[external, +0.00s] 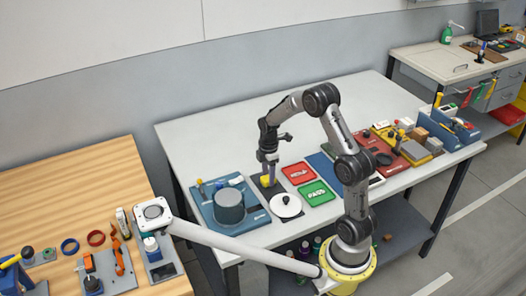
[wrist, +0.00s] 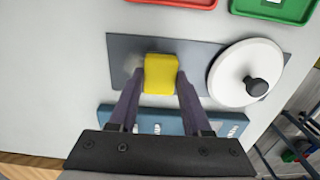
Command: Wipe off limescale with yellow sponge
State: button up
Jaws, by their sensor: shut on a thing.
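The yellow sponge (wrist: 161,74) is between the two fingers of my gripper (external: 267,170), which is shut on it. In the external view the sponge (external: 266,181) is low over a dark grey plate (wrist: 195,53); I cannot tell whether it touches the plate. A faint paler smudge (wrist: 131,63) shows on the plate just left of the sponge in the wrist view; I cannot tell for sure that it is limescale. The plate under the sponge is hidden. A white round lid with a black knob (wrist: 236,86) covers the plate's right end.
A blue board (external: 207,206) with a dark round pot (external: 229,207) stands left of the plate. A red tray (external: 299,173) and a green tray (external: 316,193) lie to the right. The grey table is bare behind the plate (external: 225,145).

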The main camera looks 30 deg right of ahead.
jog(key=shift+w, duration=2.75)
notch_tip(320, 180, up, 8)
jog(key=shift+s, duration=0.15)
